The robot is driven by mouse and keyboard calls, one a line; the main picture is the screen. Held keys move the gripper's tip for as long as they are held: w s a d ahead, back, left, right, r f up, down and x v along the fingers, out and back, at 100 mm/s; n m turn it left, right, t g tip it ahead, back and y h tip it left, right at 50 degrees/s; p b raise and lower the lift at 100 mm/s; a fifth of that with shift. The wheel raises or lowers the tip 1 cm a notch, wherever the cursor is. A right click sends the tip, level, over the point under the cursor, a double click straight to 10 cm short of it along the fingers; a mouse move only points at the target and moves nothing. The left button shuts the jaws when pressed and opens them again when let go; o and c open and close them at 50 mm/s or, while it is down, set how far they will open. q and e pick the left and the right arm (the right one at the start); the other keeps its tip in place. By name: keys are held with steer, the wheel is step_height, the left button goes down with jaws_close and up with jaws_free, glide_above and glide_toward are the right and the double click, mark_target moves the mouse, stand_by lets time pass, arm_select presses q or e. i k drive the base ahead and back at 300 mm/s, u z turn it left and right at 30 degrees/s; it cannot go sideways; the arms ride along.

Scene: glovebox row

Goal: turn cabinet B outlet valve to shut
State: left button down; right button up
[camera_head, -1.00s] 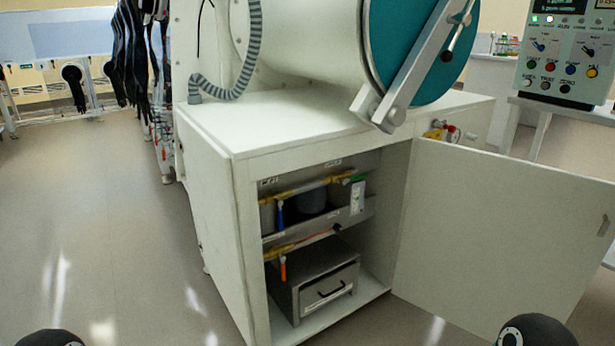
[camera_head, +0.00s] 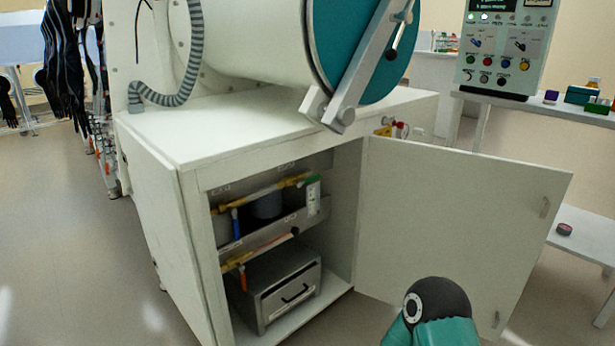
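The open cabinet (camera_head: 150,215) stands under a large white chamber. Inside, an upper yellow pipe run carries a blue valve handle (camera_head: 235,222) that hangs down. A lower pipe run carries an orange valve handle (camera_head: 243,278), also hanging down, at the left of the opening. The small labels are too small to read, so I cannot tell which handle is the outlet valve or confirm the cabinet's letter. Neither gripper is in view. Only a black and teal part of my arm shows at the bottom right, in front of the door.
The cabinet door (camera_head: 455,225) stands wide open to the right. A metal box with a black handle (camera_head: 285,285) sits on the cabinet floor. A control panel (camera_head: 503,45) and a side table (camera_head: 585,235) are at right. Floor at left is clear.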

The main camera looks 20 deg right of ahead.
mark_target(298, 183)
steer(key=i, duration=0.9)
